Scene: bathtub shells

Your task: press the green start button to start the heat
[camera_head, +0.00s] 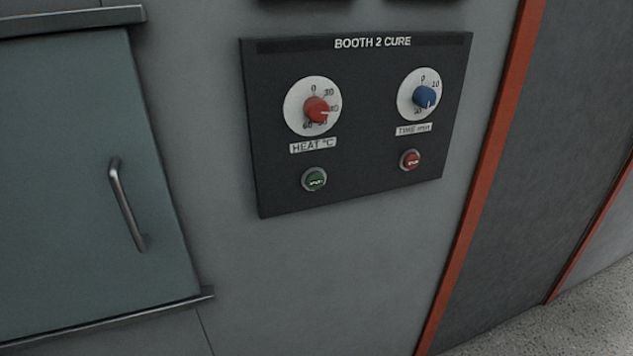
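A black control panel (365,183) labelled "BOOTH 2 CURE" is fixed to a grey wall in the head view. The green button (315,180), in a pale metal ring, sits at its lower left, under the "HEAT °C" label. Above that label is a red knob (318,109) on a white dial, its pointer turned to the right. A blue knob (425,97) on a white dial is at the upper right, over a time label. A red button (410,159) is below it. Neither of my grippers shows in this view.
A grey-green door (70,200) with a vertical bar handle (127,205) is left of the panel, with metal rails above and below. An orange-red strip (485,175) runs down the wall at right. Speckled floor (590,325) shows at the lower right. Nothing covers the panel front.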

